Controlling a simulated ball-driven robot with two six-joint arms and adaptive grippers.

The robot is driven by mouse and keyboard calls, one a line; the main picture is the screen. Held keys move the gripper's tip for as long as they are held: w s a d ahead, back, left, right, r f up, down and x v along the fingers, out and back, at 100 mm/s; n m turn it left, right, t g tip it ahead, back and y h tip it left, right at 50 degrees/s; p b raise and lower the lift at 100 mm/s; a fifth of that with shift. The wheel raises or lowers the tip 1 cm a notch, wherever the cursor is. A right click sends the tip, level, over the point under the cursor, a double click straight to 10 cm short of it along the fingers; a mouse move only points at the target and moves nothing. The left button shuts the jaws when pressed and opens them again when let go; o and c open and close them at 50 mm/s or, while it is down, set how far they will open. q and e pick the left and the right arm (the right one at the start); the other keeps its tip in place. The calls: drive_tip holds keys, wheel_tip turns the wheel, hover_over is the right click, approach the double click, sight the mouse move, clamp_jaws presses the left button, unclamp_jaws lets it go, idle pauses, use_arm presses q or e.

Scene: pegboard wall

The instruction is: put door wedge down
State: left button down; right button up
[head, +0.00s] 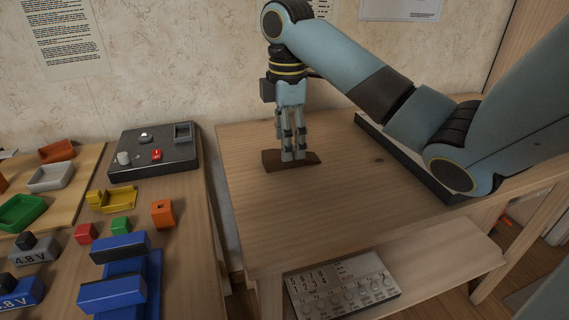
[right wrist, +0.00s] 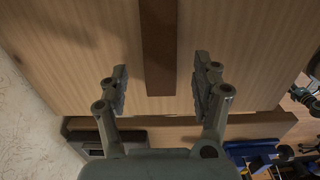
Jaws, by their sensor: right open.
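The door wedge (head: 273,162) is a dark brown wooden piece lying on the wooden table (head: 330,210), near its back left part. My right gripper (head: 293,156) points straight down over the wedge in the head view. In the right wrist view the wedge (right wrist: 158,50) runs between the two fingers of my right gripper (right wrist: 160,88), with a gap on each side. The right gripper is open. The fingers hide part of the wedge in the head view. My left gripper is not in view.
A left bench holds a dark control box (head: 155,155), blue blocks (head: 112,290), a yellow piece (head: 118,198) and several small trays. A gap separates it from the table. A panel with knobs (head: 342,285) lies on a lower shelf. The table's front and middle are clear.

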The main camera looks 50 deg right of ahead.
wheel_tip(320, 180, down, 3)
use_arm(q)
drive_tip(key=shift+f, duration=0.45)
use_arm(e)
drive_tip(key=shift+c, duration=0.5)
